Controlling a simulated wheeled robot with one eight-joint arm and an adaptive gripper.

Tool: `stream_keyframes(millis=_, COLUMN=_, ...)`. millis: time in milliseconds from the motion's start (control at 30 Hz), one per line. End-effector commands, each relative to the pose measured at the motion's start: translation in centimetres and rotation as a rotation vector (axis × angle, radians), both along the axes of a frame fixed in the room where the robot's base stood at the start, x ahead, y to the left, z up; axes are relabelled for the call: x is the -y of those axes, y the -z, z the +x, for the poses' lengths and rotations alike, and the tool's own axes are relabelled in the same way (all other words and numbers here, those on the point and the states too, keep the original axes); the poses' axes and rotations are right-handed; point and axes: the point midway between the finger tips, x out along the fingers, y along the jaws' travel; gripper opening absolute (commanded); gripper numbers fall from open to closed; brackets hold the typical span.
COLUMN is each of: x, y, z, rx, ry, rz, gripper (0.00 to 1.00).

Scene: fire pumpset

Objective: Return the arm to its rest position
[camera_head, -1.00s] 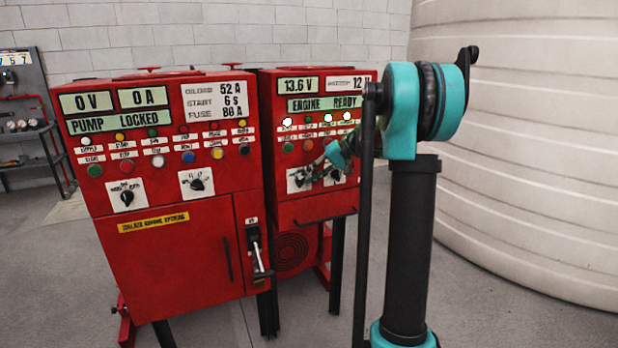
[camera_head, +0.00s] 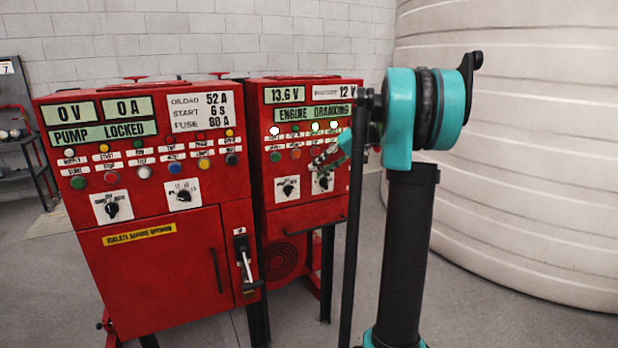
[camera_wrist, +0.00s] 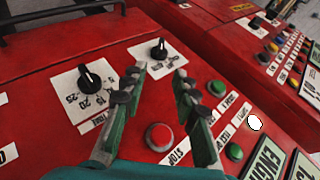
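My arm rises at the right of the head view, with teal joints and dark links. My gripper (camera_head: 326,160) is in front of the right red cabinet's (camera_head: 300,215) button rows, small and partly behind my arm. In the wrist view my gripper (camera_wrist: 161,75) has its two fingers spread apart with nothing between them. A black selector knob (camera_wrist: 159,49) on a white plate lies beyond the fingertips. A red button (camera_wrist: 159,136) shows between the fingers, and a green button (camera_wrist: 217,88) lies to their right. The fingers look clear of the panel, though the gap is hard to judge.
The right cabinet's display (camera_head: 312,113) seems to read "ENGINE CRANKING". The left red cabinet (camera_head: 150,260) reads "PUMP LOCKED" and has a lever handle (camera_head: 245,265). A large pale tank (camera_head: 540,180) stands at right behind my arm. Grey floor shows between cabinets and tank.

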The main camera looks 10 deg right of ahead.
Motion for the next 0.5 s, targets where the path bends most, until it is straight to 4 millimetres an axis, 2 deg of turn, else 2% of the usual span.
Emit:
stream_keyframes(millis=167, x=1.09, y=-0.92, z=-0.33, rx=0.000, ry=0.000, rz=0.000, gripper=0.29)
stream_keyframes(millis=500, x=1.18, y=-1.04, z=-0.38, rx=0.000, ry=-0.001, rz=0.000, gripper=0.29)
